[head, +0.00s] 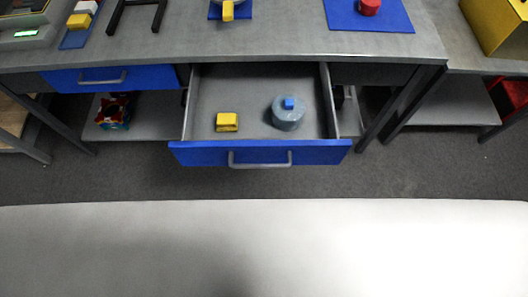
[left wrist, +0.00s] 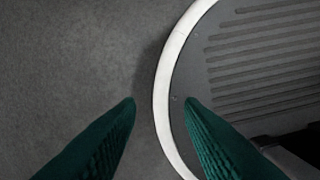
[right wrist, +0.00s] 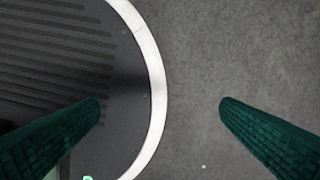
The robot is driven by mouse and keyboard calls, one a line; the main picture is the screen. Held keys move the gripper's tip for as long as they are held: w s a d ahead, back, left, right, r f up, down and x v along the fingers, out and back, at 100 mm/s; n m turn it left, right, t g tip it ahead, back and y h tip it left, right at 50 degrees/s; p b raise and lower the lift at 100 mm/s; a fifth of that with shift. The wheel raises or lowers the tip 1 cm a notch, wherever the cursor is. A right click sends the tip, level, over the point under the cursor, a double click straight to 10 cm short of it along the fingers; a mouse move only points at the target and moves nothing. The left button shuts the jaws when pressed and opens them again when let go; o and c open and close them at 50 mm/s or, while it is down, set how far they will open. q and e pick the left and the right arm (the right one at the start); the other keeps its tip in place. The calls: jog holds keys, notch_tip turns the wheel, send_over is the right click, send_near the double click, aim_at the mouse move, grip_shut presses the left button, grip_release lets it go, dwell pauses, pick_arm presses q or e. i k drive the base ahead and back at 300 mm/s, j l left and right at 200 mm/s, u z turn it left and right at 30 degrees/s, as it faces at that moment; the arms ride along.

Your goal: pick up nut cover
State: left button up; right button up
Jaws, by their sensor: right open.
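An open drawer (head: 205,152) with a blue front holds a round grey-blue piece (head: 288,118) with a blue block on top, and a small yellow block (head: 227,122) to its left. The round piece looks most like the nut cover, but I cannot tell for sure. My left gripper (left wrist: 160,102) is open and empty in the left wrist view, with floor and my base beneath it. My right gripper (right wrist: 160,102) is open and empty in the right wrist view, also over floor and my base. Neither gripper shows in the head view.
The grey workbench (head: 270,40) above the drawer bears a blue mat (head: 345,18) with a red piece (head: 369,6). A shut blue drawer (head: 70,80) is at left. A yellow bin (head: 498,25) stands at far right. The floor before the bench is clear.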

aim_at(288, 110)
jog(key=k+j, duration=0.1)
jog(key=j, duration=0.4)
jog(key=k+j+z, duration=0.1)
jog(key=j, duration=0.35)
jog(key=k+j, duration=0.1)
jog(key=j, duration=0.4)
